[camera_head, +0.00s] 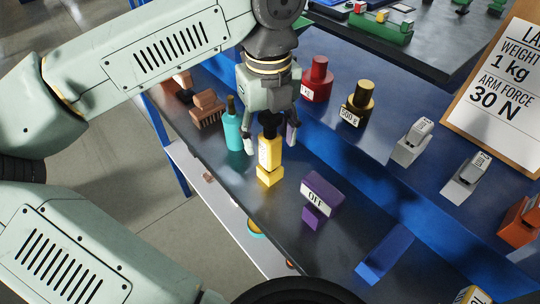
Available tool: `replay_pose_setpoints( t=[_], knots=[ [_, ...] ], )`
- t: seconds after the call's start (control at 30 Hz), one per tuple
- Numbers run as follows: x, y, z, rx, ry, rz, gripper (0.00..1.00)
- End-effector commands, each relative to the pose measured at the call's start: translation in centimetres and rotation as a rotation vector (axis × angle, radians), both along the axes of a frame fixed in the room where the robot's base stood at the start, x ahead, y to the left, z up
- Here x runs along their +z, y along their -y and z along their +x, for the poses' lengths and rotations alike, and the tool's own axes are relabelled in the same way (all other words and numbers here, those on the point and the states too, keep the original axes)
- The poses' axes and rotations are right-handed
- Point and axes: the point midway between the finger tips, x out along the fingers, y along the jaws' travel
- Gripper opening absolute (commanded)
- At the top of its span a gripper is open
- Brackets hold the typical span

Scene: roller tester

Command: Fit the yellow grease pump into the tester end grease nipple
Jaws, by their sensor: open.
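A yellow object with a black top and a pale label, which looks like the yellow grease pump (269,153), stands upright on the dark bench over a yellow block-like base (270,176). I cannot tell whether the base is part of it. My gripper (270,140) points down over it, open, with one finger on each side of its upper part. I cannot tell whether the fingers touch it. The arm comes in from the upper left. I cannot make out the tester end grease nipple.
A teal bottle (233,131) stands close left of my gripper, with a brown brush-like object (207,109) farther left. A purple OFF block (320,194) is at lower right. The bench's front edge is near.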

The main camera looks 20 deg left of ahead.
Motion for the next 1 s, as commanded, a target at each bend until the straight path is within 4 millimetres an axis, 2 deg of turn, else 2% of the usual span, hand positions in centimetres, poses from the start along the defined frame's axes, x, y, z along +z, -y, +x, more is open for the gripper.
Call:
replay_pose_setpoints(
  t=[0.03, 0.27, 1.0],
  knots=[
    [-0.80, 0.04, 0.00, -0.001, 0.000, -0.001, 0.53],
    [-0.77, 0.04, 0.01, -0.001, 0.001, -0.001, 0.53],
    [-0.77, 0.04, 0.00, -0.001, 0.000, 0.000, 0.04]
  ],
)
